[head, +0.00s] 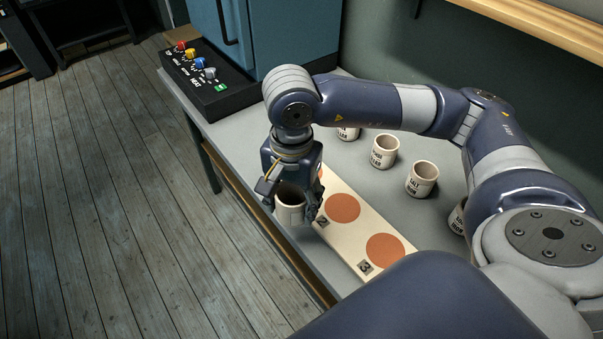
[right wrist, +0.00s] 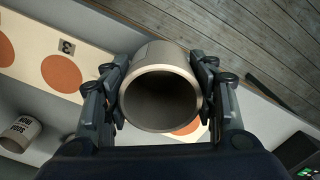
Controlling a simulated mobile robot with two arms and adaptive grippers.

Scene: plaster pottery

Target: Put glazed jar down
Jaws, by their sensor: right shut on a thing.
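The pale glazed jar (head: 290,208) is upright in my right gripper (head: 291,203), whose fingers are on two opposite sides of it. In the right wrist view I look into the dark open mouth of the jar (right wrist: 160,100) between the fingers. The cream board with orange discs (head: 335,182) is beside and partly behind the gripper. In the wrist view part of an orange disc (right wrist: 188,128) shows just past the jar's rim. The jar's base is hidden in the wrist view, and I cannot tell if it touches anything. My left gripper is not in view.
Several labelled jars, one of them a near jar (head: 422,179), stand in a row behind the board. A black box with coloured knobs (head: 206,80) is at the table's far left. Discs marked 2 (head: 342,208) and 3 (head: 385,247) are bare. The table edge is close to the gripper.

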